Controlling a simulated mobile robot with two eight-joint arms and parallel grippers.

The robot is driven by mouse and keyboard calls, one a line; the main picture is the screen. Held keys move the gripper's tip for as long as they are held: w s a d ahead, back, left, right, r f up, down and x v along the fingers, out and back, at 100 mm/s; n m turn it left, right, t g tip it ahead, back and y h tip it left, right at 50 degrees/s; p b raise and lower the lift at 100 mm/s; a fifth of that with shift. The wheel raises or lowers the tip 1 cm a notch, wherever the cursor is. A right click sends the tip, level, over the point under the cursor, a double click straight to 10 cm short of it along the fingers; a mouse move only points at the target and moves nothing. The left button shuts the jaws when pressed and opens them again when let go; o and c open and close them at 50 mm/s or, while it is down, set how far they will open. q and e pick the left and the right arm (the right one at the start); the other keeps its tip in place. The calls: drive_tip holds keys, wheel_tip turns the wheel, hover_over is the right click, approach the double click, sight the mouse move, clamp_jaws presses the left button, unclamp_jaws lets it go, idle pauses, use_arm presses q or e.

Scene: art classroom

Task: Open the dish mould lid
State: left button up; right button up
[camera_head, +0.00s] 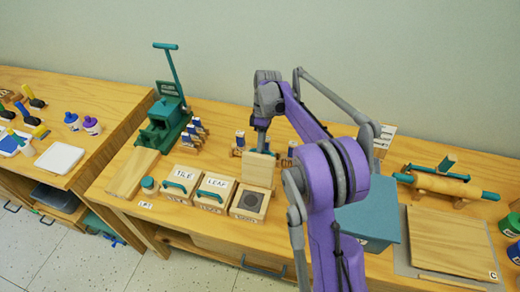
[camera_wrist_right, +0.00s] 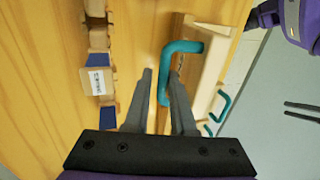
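The dish mould (camera_head: 249,203) is the rightmost of three wooden moulds in the head view, with a dark round hollow showing on top. Its lid (camera_head: 258,169) stands upright at the back edge, so the mould is open. In the right wrist view the lid's teal handle (camera_wrist_right: 166,72) sticks out from the lid's face (camera_wrist_right: 205,75). My right gripper (camera_head: 262,140) is behind the upright lid. In the wrist view its two fingers (camera_wrist_right: 162,85) are apart, with the handle bar at the gap between them; contact is unclear.
The closed TILE (camera_head: 181,180) and LEAF (camera_head: 215,186) moulds stand left of the dish mould. Wooden stands with blue-topped items (camera_wrist_right: 98,60) are behind. A green press (camera_head: 165,118) stands back left; a blue-grey box (camera_head: 370,222) is to the right.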

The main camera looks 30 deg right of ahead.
drive_tip(key=shift+o, duration=1.2)
drive_tip(key=shift+w+d+f, duration=0.25)
drive_tip(key=shift+d+f, duration=0.15)
drive_tip(key=shift+d, duration=0.1)
drive_tip(key=shift+o, duration=0.4)
drive_tip(key=shift+w+d+f, duration=0.1)
drive_tip(key=shift+w+d, duration=0.05)
drive_tip(key=shift+w, duration=0.05)
use_arm(q)
drive_tip(key=shift+w+d, duration=0.2)
drive_tip(key=shift+d, duration=0.05)
use_arm(e)
drive_tip(key=shift+s, duration=0.15)
drive_tip(key=shift+a+r, duration=0.2)
use_arm(q)
drive_tip(key=shift+w+r+p, duration=0.2)
drive_tip(key=shift+r+p, duration=0.3)
drive_tip(key=shift+r, duration=0.05)
use_arm(e)
drive_tip(key=v, duration=1)
drive_tip(key=shift+r, duration=0.35)
